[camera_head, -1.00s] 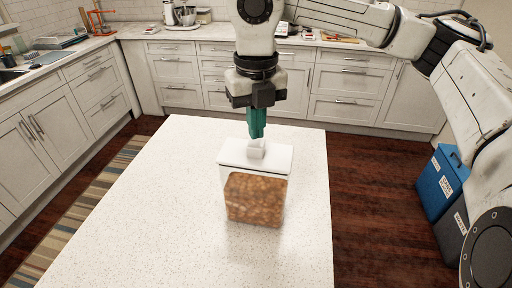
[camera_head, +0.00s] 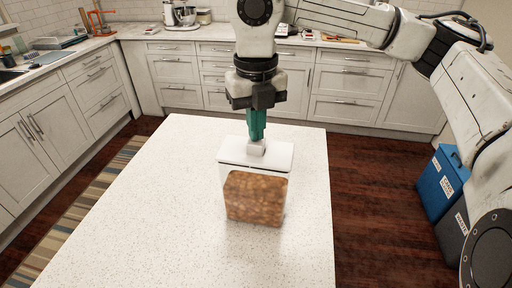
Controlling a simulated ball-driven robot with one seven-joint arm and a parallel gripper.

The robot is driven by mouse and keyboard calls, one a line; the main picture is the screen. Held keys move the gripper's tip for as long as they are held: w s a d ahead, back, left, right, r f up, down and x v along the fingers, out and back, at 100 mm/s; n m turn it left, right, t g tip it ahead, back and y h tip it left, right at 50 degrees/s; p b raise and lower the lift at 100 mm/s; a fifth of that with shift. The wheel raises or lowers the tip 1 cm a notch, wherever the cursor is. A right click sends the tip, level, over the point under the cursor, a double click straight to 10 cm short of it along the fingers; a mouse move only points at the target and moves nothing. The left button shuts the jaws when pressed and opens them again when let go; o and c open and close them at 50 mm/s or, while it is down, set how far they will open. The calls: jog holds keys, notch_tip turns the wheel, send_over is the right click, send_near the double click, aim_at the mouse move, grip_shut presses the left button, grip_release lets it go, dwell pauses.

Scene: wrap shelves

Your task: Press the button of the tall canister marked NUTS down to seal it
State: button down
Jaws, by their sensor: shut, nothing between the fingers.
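The canister (camera_head: 255,197) is clear with a white lid (camera_head: 230,152) and holds brown nuts. It stands upright on the white speckled counter. No NUTS marking is readable on the side I see. A small white button (camera_head: 256,149) sits on top of the lid and still shows above it. My gripper (camera_head: 257,137) has teal fingers, shut and pointing straight down. The fingertips are right at the top of the button and appear to touch it. They partly hide its top.
The island counter (camera_head: 150,210) is clear around the canister. Blue and dark bins (camera_head: 442,182) stand on the floor at the right. White cabinets (camera_head: 180,75) and a back counter with kitchen items lie beyond. A striped rug (camera_head: 85,205) is at the left.

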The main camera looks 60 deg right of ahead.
jog(key=shift+f+b, duration=1.4)
jog(key=shift+f, duration=0.1)
jog(key=shift+r+p, duration=1.8)
jog(key=shift+r, duration=2.05)
